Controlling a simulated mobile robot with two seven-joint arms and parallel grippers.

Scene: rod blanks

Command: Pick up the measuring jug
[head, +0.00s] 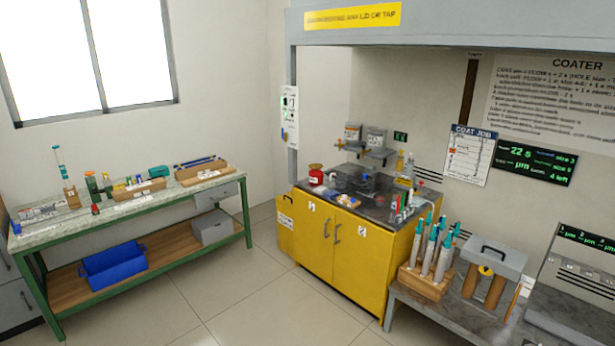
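I cannot clearly make out a measuring jug in the head view. Several small items stand on the dark top of the yellow cabinet (340,243) under the hood, too small to tell apart; a pale, upright vessel (408,167) at the back right of that top could be a jug or a bottle. A red container (316,174) stands at its left end. Neither of my grippers is in view.
A green-framed bench (150,206) at the left carries small items, with a blue crate (113,264) on its lower shelf. A grey table at the right holds a wooden rack (426,282) of teal-topped tubes. Tiled floor (215,285) lies clear between bench and cabinet.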

